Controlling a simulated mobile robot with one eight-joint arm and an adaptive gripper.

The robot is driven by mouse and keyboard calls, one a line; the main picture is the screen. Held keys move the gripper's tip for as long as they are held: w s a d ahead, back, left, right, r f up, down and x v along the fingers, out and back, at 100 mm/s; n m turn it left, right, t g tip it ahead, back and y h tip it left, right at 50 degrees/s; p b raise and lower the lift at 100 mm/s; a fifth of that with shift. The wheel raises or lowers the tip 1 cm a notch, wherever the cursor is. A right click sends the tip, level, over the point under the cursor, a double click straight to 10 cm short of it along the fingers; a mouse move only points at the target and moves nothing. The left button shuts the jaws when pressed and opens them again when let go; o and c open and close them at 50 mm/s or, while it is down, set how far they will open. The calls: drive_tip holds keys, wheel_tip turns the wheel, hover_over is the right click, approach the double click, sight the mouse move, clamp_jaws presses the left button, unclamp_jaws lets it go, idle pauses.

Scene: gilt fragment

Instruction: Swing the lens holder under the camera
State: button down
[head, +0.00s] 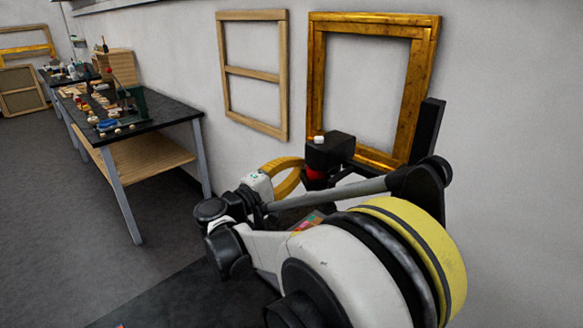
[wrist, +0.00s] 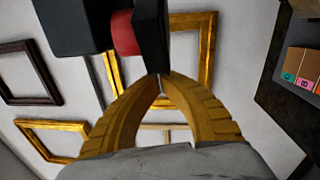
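A black camera-like block (head: 330,151) with a white knob on top stands before the gilt frame, with a red part (head: 315,174) under it. In the wrist view the block (wrist: 72,24) and a red cylinder (wrist: 124,34) show at the top. A black tapering piece (wrist: 152,38), apparently the lens holder, hangs beside the red cylinder. My gripper (wrist: 158,77) has its yellow fingers arched together, tips closed at the lower end of this piece. In the head view my gripper (head: 301,163) reaches the device from the left; its tips are partly hidden.
A gilt frame (head: 315,85) and a plain wooden frame (head: 283,75) are on the wall behind. A dark-topped workbench (head: 165,110) with small items stands at left. Coloured labelled boxes (wrist: 300,72) lie at right in the wrist view. The floor between bench and arm is clear.

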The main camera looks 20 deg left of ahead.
drive_tip(key=shift+w+d+m+g+h, duration=0.3)
drive_tip(key=shift+w+d, duration=0.2)
drive_tip(key=shift+d, duration=0.25)
drive_tip(key=shift+w+d+m+g+h, duration=0.1)
drive_tip(key=shift+w+d+m+h, duration=0.1)
drive_tip(key=shift+w+d+h, duration=0.4)
drive_tip(key=shift+s+d, duration=0.1)
drive_tip(key=shift+d, duration=0.05)
